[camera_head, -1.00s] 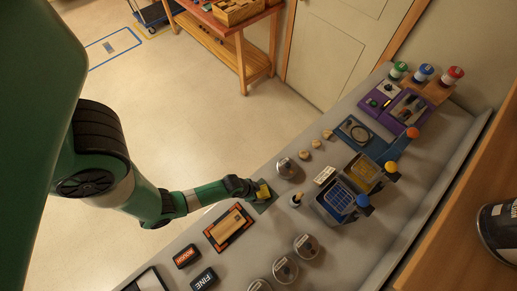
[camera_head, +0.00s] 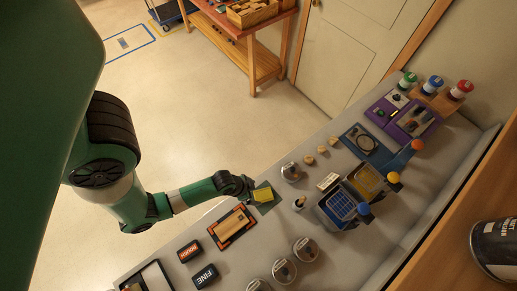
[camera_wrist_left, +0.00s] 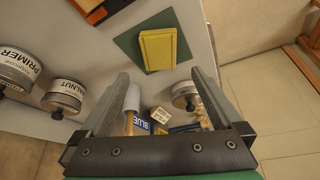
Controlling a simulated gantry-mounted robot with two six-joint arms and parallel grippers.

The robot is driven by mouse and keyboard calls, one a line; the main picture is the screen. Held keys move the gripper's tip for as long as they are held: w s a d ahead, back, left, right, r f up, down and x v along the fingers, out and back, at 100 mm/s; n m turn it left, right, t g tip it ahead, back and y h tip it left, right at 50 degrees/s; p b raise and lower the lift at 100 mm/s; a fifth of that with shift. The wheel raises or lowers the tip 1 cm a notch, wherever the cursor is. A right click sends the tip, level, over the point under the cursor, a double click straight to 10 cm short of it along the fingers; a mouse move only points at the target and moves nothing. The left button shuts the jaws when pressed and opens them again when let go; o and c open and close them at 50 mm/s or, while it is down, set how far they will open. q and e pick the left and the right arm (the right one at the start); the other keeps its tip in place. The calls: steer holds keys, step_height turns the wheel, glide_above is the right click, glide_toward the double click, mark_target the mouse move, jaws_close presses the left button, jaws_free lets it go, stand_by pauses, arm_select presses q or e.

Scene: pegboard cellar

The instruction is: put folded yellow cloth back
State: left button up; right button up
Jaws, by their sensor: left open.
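The folded yellow cloth (camera_head: 264,195) lies on a dark green square mat (camera_head: 270,206) at the near-left edge of the grey bench. My right gripper is in neither view.
A framed wooden block (camera_head: 232,226) lies close by on the bench. A metal tin (camera_head: 291,172) and a small white-topped item (camera_head: 299,203) stand near the mat. Blue and yellow bins (camera_head: 343,206), several round tins (camera_head: 284,271) and ROUGH and FINE blocks (camera_head: 205,277) occupy other parts.

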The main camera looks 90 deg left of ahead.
arm_select(q)
steer(key=p+v, duration=0.1)
steer(key=v, duration=0.2)
